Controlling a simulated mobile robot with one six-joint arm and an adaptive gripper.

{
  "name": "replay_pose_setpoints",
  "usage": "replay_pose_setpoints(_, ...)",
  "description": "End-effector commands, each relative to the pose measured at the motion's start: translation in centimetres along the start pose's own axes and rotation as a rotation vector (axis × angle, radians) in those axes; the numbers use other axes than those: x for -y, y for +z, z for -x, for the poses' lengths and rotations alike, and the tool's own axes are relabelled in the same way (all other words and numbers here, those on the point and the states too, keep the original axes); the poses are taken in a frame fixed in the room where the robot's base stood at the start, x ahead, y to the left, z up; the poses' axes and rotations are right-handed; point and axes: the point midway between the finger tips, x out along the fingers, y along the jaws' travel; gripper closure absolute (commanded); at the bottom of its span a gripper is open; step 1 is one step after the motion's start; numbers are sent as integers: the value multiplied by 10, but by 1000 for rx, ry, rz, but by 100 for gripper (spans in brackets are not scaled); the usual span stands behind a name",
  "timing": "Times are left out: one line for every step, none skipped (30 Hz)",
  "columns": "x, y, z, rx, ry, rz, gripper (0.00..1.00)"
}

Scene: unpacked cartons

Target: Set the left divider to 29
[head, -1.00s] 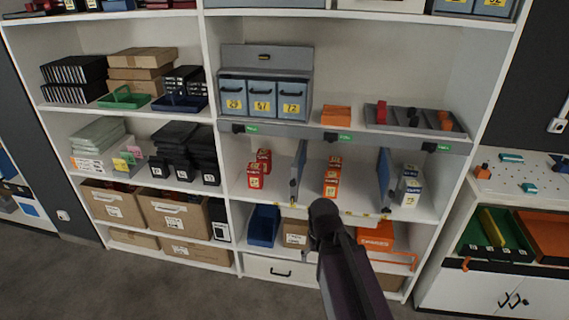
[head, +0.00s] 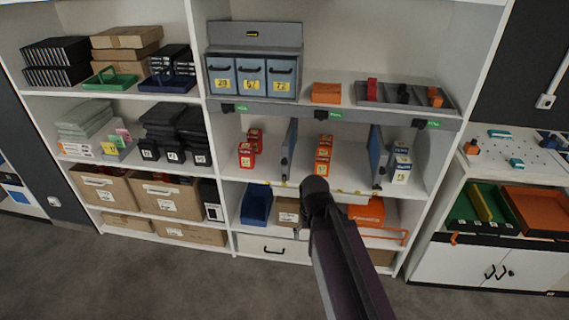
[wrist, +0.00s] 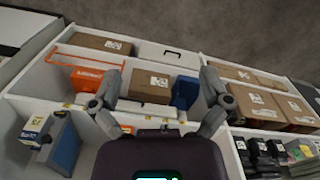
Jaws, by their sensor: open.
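The left divider (head: 289,149) is a thin grey-blue upright panel on the middle shelf, between red cartons (head: 246,155) and orange-red cartons (head: 323,154). A second divider (head: 377,157) stands farther right, beside white-blue cartons (head: 401,163); it also shows in the inverted wrist view (wrist: 64,146). The shelf's front edge (head: 345,190) carries small yellow labels, too small to read. In the wrist view, my gripper (wrist: 160,92) has its two grey fingers spread with nothing between them. In the head view my arm's end is in front of the shelf, right of the left divider, and hides part of the edge.
Above stand grey-blue bins (head: 252,74) with yellow number labels, an orange box (head: 326,93) and a grey tray (head: 400,96). Below are a blue bin (head: 256,203), a cardboard box (head: 287,211) and an orange box (head: 367,212). Floor (head: 150,280) is clear at left.

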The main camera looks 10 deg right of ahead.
Motion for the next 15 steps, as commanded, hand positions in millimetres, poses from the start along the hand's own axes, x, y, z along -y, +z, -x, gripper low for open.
replay_pose_setpoints(0, 0, 0, 0, 0, 0, 3)
replay_pose_setpoints(0, 0, 0, 0, 0, 0, 3)
replay_pose_setpoints(0, 0, 0, 0, 0, 0, 3)
replay_pose_setpoints(0, 0, 0, 0, 0, 0, 3)
replay_pose_setpoints(0, 0, 0, 0, 0, 0, 3)
replay_pose_setpoints(0, 0, 0, 0, 0, 0, 3)
replay_pose_setpoints(0, 0, 0, 0, 0, 0, 9)
replay_pose_setpoints(0, 0, 0, 0, 0, 0, 18)
replay_pose_setpoints(0, 0, -1, -1, 2, 2, 23)
replay_pose_setpoints(0, -1, -1, -3, 4, 5, 23)
replay_pose_setpoints(-1, -2, -2, -6, 8, 9, 23)
replay_pose_setpoints(-2, -4, -4, -11, 14, 17, 23)
replay_pose_setpoints(-3, -6, -6, -16, 22, 25, 23)
replay_pose_setpoints(-4, -8, -8, -22, 32, 36, 23)
replay_pose_setpoints(-6, -12, -12, -32, 49, 55, 23)
